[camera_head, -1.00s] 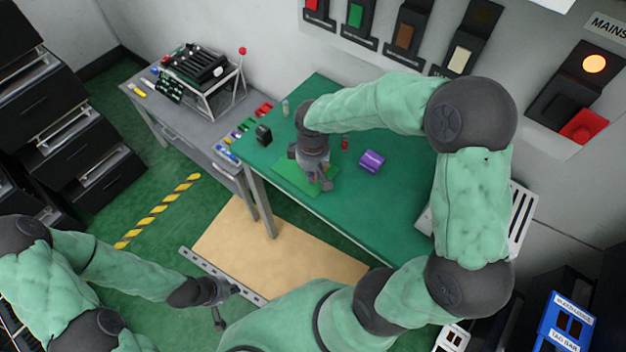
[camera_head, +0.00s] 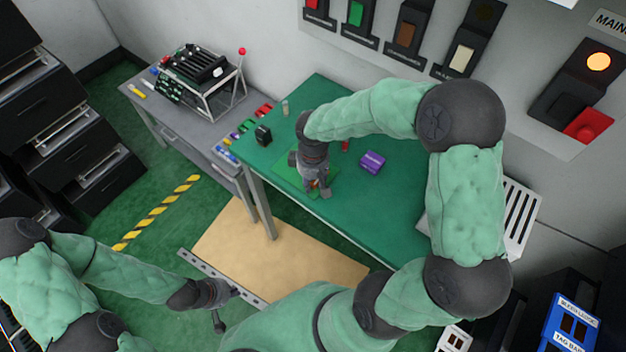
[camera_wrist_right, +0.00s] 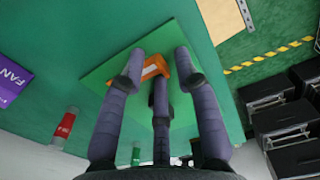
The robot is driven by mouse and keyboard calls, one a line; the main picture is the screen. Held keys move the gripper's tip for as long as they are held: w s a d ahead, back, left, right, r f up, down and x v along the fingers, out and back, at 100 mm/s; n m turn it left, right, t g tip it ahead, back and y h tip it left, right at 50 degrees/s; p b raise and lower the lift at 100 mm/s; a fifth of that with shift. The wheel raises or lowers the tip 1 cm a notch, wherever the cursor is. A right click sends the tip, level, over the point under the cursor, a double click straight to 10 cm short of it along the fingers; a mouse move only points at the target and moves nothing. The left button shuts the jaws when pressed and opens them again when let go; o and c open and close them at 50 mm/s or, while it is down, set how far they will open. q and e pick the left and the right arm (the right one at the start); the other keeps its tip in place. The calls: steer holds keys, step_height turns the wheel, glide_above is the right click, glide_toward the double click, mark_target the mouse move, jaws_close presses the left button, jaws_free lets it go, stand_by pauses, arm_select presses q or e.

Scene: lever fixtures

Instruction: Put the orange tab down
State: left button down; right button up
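The orange tab (camera_wrist_right: 154,67) shows between the fingers of my right gripper (camera_wrist_right: 159,66) in the right wrist view, over the light green mat (camera_wrist_right: 108,74). Fingers stand on both sides of it and a third is below it; I cannot tell whether they press on it or whether the tab touches the mat. In the head view my right gripper (camera_head: 319,190) points down at the mat (camera_head: 287,170), with a little orange visible at its fingers. My left gripper (camera_head: 226,306) hangs at the lower left, away from the table; its finger opening is unclear.
A purple box (camera_head: 373,162) stands on the green table (camera_head: 395,205) right of the mat. A red-capped item (camera_wrist_right: 65,126) and a black block (camera_head: 263,134) are near. Small coloured tags (camera_head: 240,130) line the left edge. Switches (camera_head: 407,32) are on the wall behind.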

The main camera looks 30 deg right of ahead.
mark_target(313, 184)
arm_select(q)
steer(key=shift+r, duration=0.1)
arm_select(e)
steer(key=shift+r, duration=0.1)
